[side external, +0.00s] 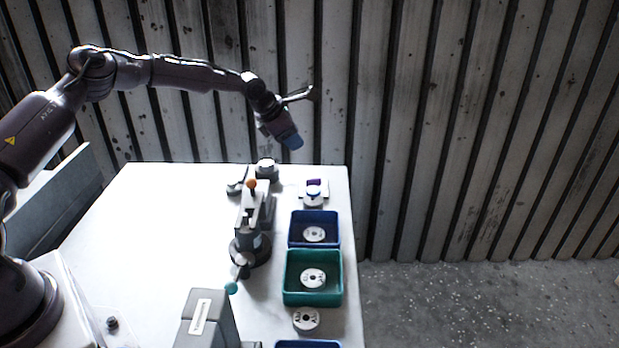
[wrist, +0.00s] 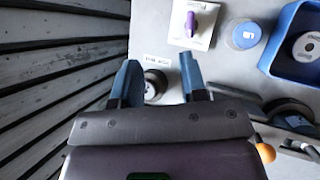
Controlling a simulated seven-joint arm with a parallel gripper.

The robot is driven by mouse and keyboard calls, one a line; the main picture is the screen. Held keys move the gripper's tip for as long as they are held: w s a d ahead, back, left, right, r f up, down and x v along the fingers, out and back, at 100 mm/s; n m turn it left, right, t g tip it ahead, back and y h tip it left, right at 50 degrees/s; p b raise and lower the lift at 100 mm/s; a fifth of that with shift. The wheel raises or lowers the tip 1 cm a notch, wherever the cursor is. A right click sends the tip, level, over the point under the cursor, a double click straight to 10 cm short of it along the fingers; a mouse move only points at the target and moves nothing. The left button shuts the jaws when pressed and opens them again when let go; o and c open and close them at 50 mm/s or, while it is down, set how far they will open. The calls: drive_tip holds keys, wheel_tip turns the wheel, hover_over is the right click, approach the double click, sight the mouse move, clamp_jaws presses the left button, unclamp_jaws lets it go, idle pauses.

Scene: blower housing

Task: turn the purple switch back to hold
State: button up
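The purple switch (wrist: 191,23) is a purple knob on a pale square plate (wrist: 205,38) at the top of the wrist view. It also shows small at the table's far right in the side view (side external: 315,183), partly behind a white-topped round piece. My gripper (wrist: 158,75) is open, with two blue fingers apart and nothing held between them. In the side view my gripper (side external: 292,142) is above the table's far edge, up and left of the switch. In the wrist view the switch lies beyond the fingertips, near the right finger. Lettering by the switch is too small to read.
A dark round piece (wrist: 155,84) shows between the fingers. A blue-topped disc (wrist: 244,35) stands beside the switch plate. Blue (side external: 314,246) and green (side external: 287,292) bins hold discs. A clamp-like fixture with an orange ball (side external: 251,184) stands left of them. A ribbed wall is behind.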

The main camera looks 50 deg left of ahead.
sight(310, 179)
drive_tip(key=w+d+f+g, duration=0.1)
drive_tip(key=f, duration=0.3)
drive_tip(key=d+f+g+h, duration=0.1)
drive_tip(key=f, duration=0.3)
drive_tip(key=w+d+f, duration=0.1)
drive_tip(key=f, duration=0.2)
drive_tip(key=shift+w+d+f+m+g+h, duration=0.3)
drive_tip(key=shift+w+f+g, duration=0.05)
drive_tip(key=shift+f+g, duration=0.05)
clamp_jaws()
